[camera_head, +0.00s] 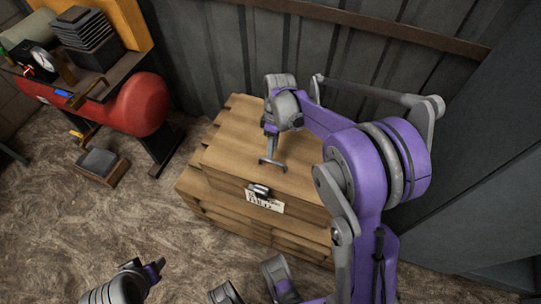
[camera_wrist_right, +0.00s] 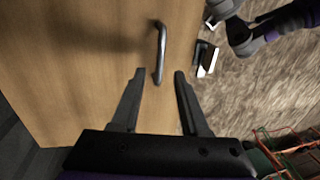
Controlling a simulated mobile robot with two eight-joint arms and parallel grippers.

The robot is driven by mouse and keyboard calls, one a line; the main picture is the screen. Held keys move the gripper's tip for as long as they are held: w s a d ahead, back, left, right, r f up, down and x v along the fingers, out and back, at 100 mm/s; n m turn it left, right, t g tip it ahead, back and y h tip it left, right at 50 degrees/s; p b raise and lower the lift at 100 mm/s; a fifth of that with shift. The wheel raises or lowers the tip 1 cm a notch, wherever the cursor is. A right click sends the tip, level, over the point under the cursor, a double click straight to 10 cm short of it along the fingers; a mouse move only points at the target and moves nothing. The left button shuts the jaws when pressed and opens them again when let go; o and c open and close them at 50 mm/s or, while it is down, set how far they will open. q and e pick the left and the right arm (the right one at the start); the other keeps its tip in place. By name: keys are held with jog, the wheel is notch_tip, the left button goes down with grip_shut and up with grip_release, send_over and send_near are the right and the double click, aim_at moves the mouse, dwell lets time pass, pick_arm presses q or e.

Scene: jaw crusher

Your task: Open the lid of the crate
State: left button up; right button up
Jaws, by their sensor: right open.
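The wooden crate (camera_head: 215,203) stands against the wall, its flat lid (camera_head: 238,130) down. A grey bar handle (camera_head: 280,167) lies along the lid near its front edge; it also shows in the wrist view (camera_wrist_right: 161,45). A dark and silver latch (camera_head: 260,190) sits at the crate's front. My right gripper (camera_head: 271,148) is over the lid at the handle. In the wrist view its open fingers (camera_wrist_right: 160,71) stand either side of the handle's near end; contact cannot be told. My left gripper (camera_head: 152,269) is low at the left, away from the crate, its jaws unclear.
A white label (camera_head: 266,203) is on the crate's front. A red tank (camera_head: 140,105) under a bench with several items stands at the left, with a small box (camera_head: 101,166) on the ground. Ribbed metal walls (camera_head: 235,50) close the back. Ground left of the crate is free.

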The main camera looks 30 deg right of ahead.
jog(key=shift+s+a+f+b, duration=0.15)
jog(key=shift+f, duration=0.8)
jog(key=shift+s+a+f+b, duration=0.1)
jog(key=shift+a+f+b, duration=0.05)
jog(key=shift+f, duration=0.75)
grip_shut()
